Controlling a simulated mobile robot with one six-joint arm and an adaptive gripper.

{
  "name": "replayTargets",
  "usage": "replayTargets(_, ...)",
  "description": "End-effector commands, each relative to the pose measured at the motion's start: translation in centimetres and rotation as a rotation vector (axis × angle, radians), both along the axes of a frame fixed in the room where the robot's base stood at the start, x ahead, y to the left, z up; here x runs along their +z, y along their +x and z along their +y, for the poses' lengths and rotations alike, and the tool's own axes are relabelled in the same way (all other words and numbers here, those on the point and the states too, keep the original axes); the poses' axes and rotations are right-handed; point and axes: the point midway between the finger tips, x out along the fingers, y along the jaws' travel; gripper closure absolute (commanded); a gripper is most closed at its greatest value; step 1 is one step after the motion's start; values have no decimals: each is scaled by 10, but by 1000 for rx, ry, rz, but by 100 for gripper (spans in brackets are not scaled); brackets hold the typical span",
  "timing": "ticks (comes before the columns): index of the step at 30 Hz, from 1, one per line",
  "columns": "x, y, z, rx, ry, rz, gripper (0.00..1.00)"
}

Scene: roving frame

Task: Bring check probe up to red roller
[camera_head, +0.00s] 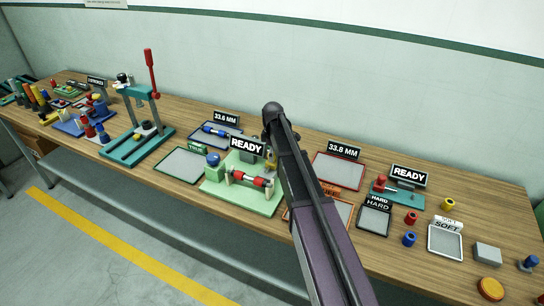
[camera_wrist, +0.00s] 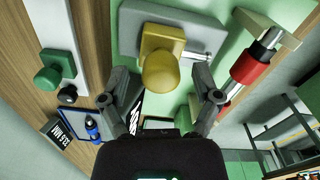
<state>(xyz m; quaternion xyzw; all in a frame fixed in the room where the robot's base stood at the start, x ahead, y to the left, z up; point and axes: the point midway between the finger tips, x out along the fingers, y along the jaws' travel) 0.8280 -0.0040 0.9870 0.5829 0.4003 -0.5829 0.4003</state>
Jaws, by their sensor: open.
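The red roller (camera_head: 258,182) lies between uprights on the pale green fixture (camera_head: 217,192), with a metal shaft and a red band showing. In the wrist view the roller (camera_wrist: 249,72) is at the right. The check probe appears to be the yellow knob (camera_wrist: 160,68) on a grey slide, with a thin metal pin (camera_wrist: 196,56) pointing toward the roller; a gap shows between pin and roller. My gripper (camera_wrist: 158,88) is open, its fingers on either side of the knob; I cannot tell whether they touch it. In the head view my arm mostly hides the probe.
A READY display (camera_head: 247,146) stands behind the fixture. A blue roller (camera_head: 214,131) lies in a tray at the back. A green press (camera_head: 138,143) stands to the left. Trays and small coloured parts, including a red-framed tray (camera_head: 338,171), lie to the right.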

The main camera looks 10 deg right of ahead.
Motion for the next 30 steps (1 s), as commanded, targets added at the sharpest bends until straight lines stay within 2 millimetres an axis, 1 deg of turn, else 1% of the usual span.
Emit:
replayTargets(9,0,0,0,0,0,0,19)
replayTargets(11,0,0,0,0,0,0,37)
replayTargets(12,0,0,0,0,0,0,49)
replayTargets(14,0,0,0,0,0,0,66)
replayTargets(15,0,0,0,0,0,0,78)
replayTargets(17,0,0,0,0,0,0,96)
replayTargets(18,0,0,0,0,0,0,100)
replayTargets(23,0,-3,2,0,0,-1,100)
replayTargets(30,0,-33,22,1,0,1,100)
